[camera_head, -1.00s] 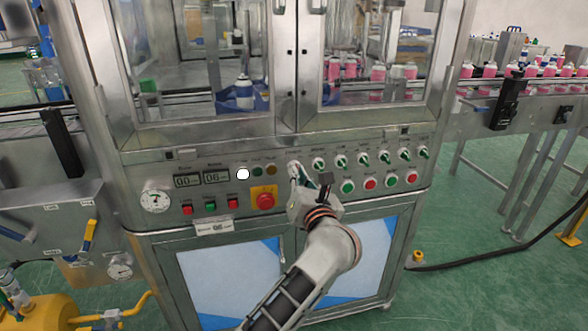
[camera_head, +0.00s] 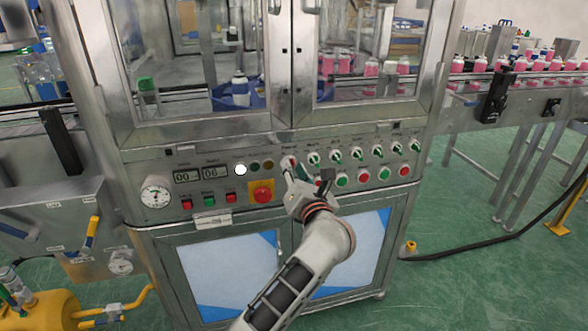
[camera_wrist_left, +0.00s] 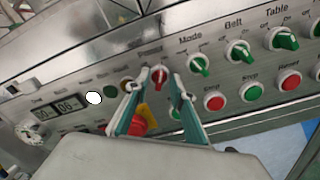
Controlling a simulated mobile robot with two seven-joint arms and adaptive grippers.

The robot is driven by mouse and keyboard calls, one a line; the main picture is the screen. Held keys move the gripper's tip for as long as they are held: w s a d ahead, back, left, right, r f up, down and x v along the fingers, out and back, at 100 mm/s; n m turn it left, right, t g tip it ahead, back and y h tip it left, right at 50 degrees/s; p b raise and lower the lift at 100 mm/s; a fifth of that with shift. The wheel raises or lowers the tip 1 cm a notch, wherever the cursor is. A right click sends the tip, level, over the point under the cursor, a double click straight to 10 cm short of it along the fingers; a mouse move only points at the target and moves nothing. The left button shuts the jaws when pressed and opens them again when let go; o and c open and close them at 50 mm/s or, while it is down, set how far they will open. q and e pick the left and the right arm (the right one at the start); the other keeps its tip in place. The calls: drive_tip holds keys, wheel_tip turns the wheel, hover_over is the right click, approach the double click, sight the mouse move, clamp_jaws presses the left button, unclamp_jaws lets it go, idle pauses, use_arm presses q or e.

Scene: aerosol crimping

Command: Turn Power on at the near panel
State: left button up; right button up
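The near panel (camera_head: 225,170) spans the front of the machine. The Power selector, a red knob (camera_head: 289,161) on a pale disc, is left of the row of green knobs; its label is blurred. In the left wrist view the red knob (camera_wrist_left: 159,78) stands roughly upright between the fingertips. My left gripper (camera_head: 294,171) is at the panel, its fingers apart on both sides of the knob; it also shows in the left wrist view (camera_wrist_left: 158,86). I cannot tell whether the fingers touch the knob. My right gripper is not in view.
A red emergency button (camera_head: 262,193) on a yellow plate sits just left of my gripper. Green selector knobs (camera_head: 335,156) and round green and red buttons (camera_head: 363,175) lie to the right. A white lamp (camera_head: 240,169) glows beside the displays (camera_head: 201,174). Glass doors stand above.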

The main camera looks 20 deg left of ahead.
use_arm(q)
wheel_tip(320, 180, up, 10)
drive_tip(key=shift+r, duration=0.1)
idle(0.6)
idle(0.4)
